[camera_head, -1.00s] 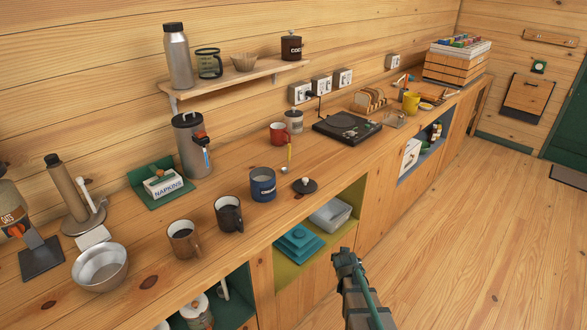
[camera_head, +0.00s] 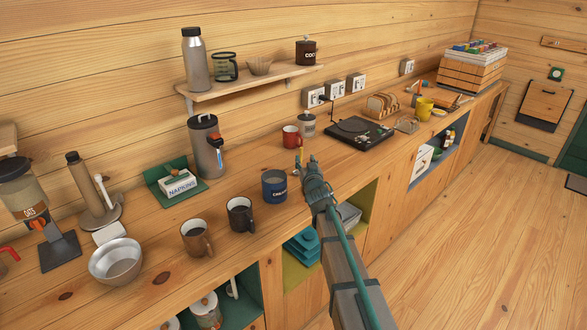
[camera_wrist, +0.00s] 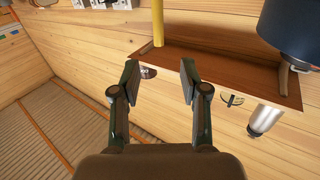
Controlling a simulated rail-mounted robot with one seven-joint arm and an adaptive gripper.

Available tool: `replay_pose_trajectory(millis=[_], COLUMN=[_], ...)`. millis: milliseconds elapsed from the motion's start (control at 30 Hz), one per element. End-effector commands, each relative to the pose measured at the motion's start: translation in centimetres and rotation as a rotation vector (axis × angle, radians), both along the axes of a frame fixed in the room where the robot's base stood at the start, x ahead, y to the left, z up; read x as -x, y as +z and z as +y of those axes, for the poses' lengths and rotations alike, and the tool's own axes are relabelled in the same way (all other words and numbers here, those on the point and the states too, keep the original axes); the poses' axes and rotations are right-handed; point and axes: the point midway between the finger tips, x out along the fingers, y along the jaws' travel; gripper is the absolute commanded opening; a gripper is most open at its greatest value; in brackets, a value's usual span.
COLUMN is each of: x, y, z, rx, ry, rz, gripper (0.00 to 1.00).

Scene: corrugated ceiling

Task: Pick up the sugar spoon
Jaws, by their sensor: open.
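A thin yellow handle (camera_head: 300,154), which looks like the sugar spoon, stands up just in front of the red mug (camera_head: 291,136) on the counter. Its lower end is hidden behind my gripper (camera_head: 311,163) in the head view. In the wrist view the yellow handle (camera_wrist: 158,22) hangs from the top edge, beyond and roughly between the fingertips of my gripper (camera_wrist: 160,75). The fingers are spread apart, with nothing between them. The wrist view appears upside down, and the spoon's bowl is not visible in it.
A blue mug (camera_head: 275,186) stands left of my gripper; a dark blue rounded object (camera_wrist: 296,28) shows in the wrist view. A wall shelf (camera_head: 240,86) hangs above.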

Motion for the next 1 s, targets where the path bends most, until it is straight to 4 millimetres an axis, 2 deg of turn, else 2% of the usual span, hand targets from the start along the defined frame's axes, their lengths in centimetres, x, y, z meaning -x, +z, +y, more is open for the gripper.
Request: replay_pose_trajectory(millis=[33, 200, 467, 733, 833, 1000], x=[-1.1, -3.5, -5.0, -8.7, -9.3, -9.2], y=[0.0, -0.1, -0.2, -0.3, -0.3, -0.4], z=[0.1, 0.2, 0.3, 0.6, 0.7, 0.7], rx=[-0.001, 0.000, -0.001, -0.001, -0.001, 0.000], ry=[0.000, -0.001, -0.001, -0.001, -0.002, -0.002], rz=[0.001, 0.002, 0.002, 0.002, 0.002, 0.002], gripper=[0.45, 0.45, 0.45, 0.45, 0.45, 0.45])
